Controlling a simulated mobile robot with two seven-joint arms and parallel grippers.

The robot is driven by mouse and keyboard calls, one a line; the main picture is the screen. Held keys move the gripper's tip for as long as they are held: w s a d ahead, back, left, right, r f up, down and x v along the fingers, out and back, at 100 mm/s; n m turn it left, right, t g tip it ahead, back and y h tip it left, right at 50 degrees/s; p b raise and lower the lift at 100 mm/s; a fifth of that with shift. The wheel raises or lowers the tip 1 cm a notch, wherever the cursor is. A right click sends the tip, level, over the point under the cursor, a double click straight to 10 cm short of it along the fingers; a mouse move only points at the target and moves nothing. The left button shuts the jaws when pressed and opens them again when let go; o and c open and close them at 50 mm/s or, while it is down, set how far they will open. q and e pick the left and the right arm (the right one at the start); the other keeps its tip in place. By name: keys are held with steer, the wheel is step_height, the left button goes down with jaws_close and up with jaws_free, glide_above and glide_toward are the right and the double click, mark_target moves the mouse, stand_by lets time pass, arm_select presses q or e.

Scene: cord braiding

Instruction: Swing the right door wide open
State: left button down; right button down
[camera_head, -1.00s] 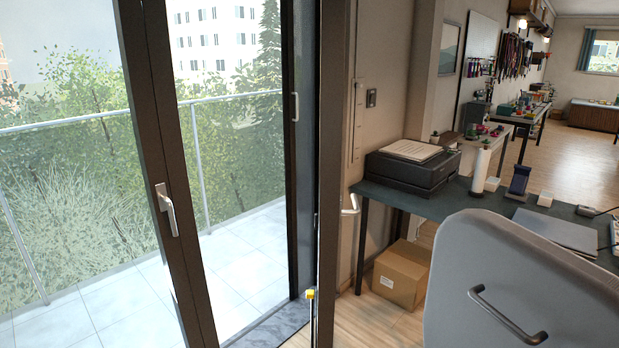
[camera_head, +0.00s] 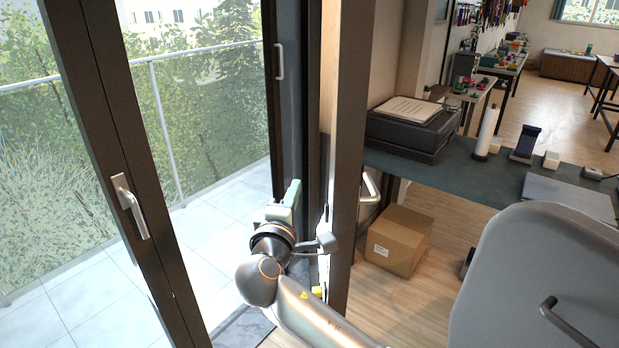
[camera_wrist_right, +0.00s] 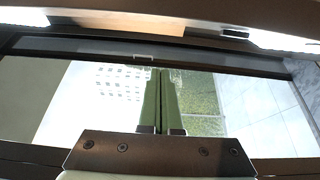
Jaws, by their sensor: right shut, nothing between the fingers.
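The right door (camera_head: 345,150) is a dark-framed leaf seen almost edge-on, standing ajar. Its pale lever handle (camera_head: 370,187) is on the face toward the room. My right gripper (camera_head: 294,195) is in the gap between the two doors, just left of the right door's edge, at about handle height. Its green fingers are shut together and empty, as the right wrist view (camera_wrist_right: 160,100) also shows. I cannot tell if my arm touches the door. My left gripper is out of view.
A cardboard box (camera_head: 398,240) sits on the floor under a dark desk (camera_head: 480,175), right of the right door. A grey chair back (camera_head: 545,280) stands at the lower right. Floor shows between door and chair. A tiled balcony (camera_head: 90,290) lies outside.

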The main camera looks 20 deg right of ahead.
steer(key=w+d+p, duration=0.2)
steer(key=w+d, duration=0.5)
steer(key=shift+w+d+p, duration=0.2)
steer(key=shift+d+p, duration=0.1)
steer(key=shift+d, duration=0.1)
steer(key=shift+f, duration=0.1)
